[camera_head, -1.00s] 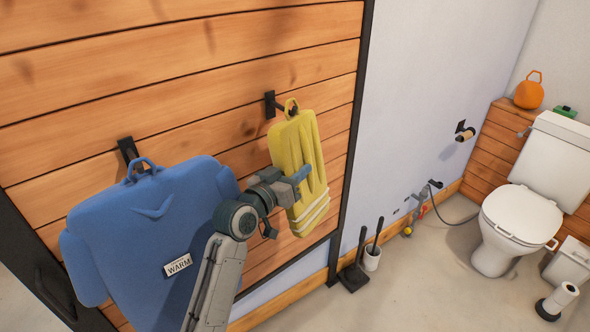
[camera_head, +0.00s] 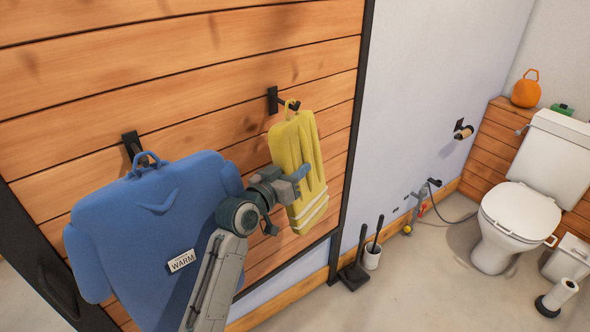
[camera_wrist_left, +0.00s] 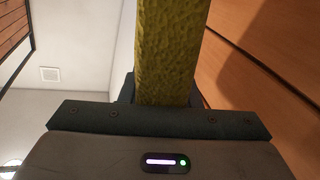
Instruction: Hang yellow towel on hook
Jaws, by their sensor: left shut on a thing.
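The yellow towel (camera_head: 293,146) with pale stripes near its bottom hangs upright in front of the wooden wall. Its top loop (camera_head: 292,106) is at the black hook (camera_head: 283,103); I cannot tell whether the loop is around the hook or just in front of it. My left gripper (camera_head: 298,178) is shut on the towel at mid-height, from its left side. In the left wrist view the towel (camera_wrist_left: 172,50) rises from between the jaws beside the wooden boards. My right gripper is not in view.
A brush stand (camera_head: 354,272), a toilet (camera_head: 512,220) and a paper holder (camera_head: 463,130) are at the right. The floor (camera_head: 420,285) between is clear.

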